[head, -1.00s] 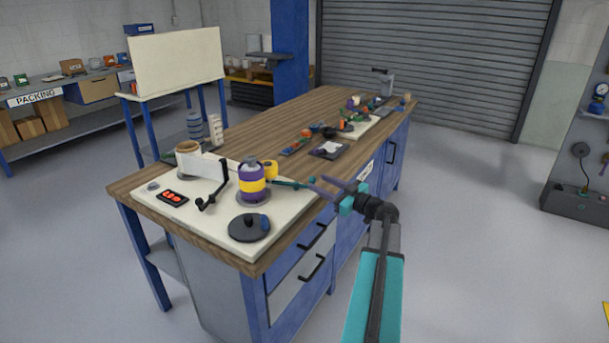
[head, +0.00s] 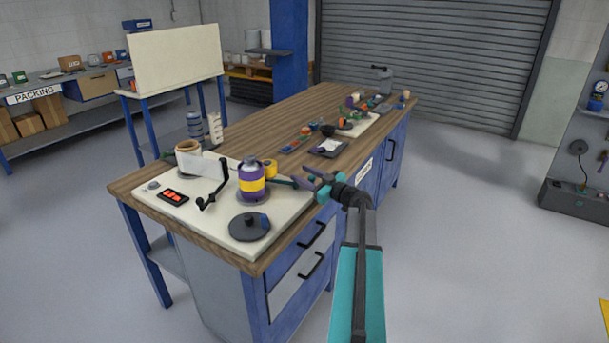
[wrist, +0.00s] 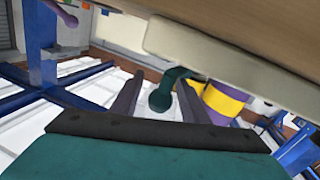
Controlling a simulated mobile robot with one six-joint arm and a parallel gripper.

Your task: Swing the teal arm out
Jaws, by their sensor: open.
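The dark teal arm (head: 284,181) sticks out to the right from beside a purple and yellow bottle (head: 251,182) on the white board. Its outer end is close to my gripper (head: 313,180), at the bench's front edge. In the wrist view the teal arm (wrist: 171,82) ends in a rounded knob that shows between the two open fingers of my gripper (wrist: 158,88). My gripper is open and empty. I cannot tell how deep the knob sits between the fingers or whether they touch it.
A black disc (head: 249,226) lies on the white board (head: 221,237) in front of the bottle. A black crank with a white panel (head: 199,166) stands to the left. A yellow roll (head: 270,168) is behind the bottle. The floor right of the bench is clear.

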